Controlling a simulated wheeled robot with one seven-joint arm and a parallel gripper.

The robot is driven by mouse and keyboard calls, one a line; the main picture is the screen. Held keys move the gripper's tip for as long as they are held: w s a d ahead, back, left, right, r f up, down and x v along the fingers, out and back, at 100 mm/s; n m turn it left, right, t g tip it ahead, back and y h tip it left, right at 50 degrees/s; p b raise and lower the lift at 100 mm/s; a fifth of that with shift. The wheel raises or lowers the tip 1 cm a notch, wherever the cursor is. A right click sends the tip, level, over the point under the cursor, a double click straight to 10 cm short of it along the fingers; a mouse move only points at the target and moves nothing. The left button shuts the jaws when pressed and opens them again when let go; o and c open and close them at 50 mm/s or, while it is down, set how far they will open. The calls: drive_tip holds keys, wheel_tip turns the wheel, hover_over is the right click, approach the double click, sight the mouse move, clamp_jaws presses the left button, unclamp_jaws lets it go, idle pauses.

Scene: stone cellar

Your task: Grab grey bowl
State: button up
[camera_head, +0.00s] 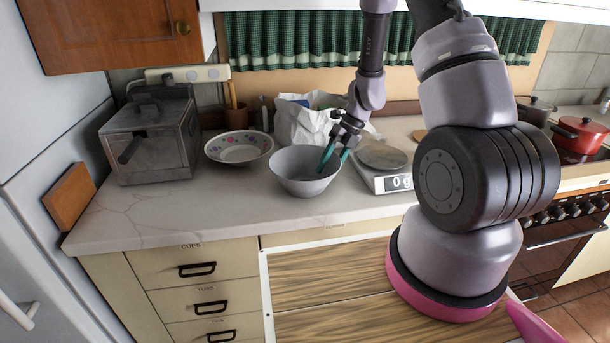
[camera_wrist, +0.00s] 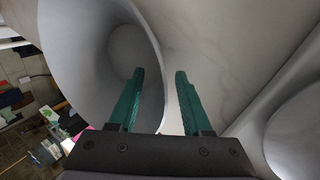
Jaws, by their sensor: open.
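The grey bowl (camera_head: 300,178) stands upright on the light marble counter, between a flowered dish and a kitchen scale. My gripper (camera_head: 334,160) is at the bowl's right rim, pointing down, with its green fingers apart. In the wrist view the bowl (camera_wrist: 85,60) fills the upper left, and its wall edge runs between the two fingertips (camera_wrist: 160,72). One finger is over the inside of the bowl and the other is outside, over the counter. I cannot tell whether either finger touches the wall.
The scale (camera_head: 392,184) stands close to the right of the bowl. A flowered dish (camera_head: 239,149) is to the left, with a deep fryer (camera_head: 150,138) beyond it. A white bag (camera_head: 300,122) is behind. The counter (camera_head: 220,208) in front is clear.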

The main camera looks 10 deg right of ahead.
clamp_jaws()
idle(1.4)
